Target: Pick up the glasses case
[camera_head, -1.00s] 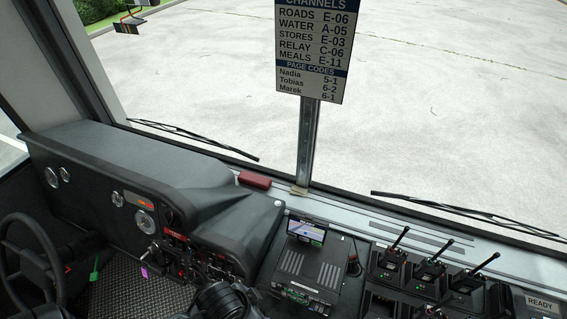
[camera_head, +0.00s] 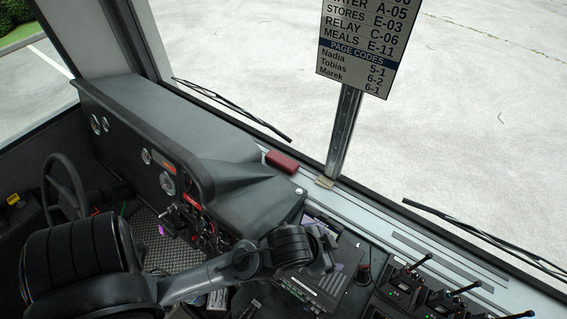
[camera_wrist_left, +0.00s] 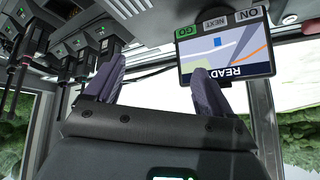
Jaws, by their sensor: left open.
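The glasses case, a small dark red box (camera_head: 282,161), lies on the ledge below the windshield, at the right end of the dashboard hood. My left gripper (camera_head: 328,252) is to the right of the case and nearer, over the console unit with the screen. Its grey-purple fingers are spread apart with nothing between them, as the left wrist view also shows (camera_wrist_left: 160,68). My right gripper is not in view.
The metal post (camera_head: 343,133) of the channel sign (camera_head: 362,48) stands just right of the case. The raised dashboard hood (camera_head: 205,135) is at its left. Several radios with antennas (camera_head: 440,298) stand at the lower right. A lit screen (camera_wrist_left: 226,48) shows in the left wrist view.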

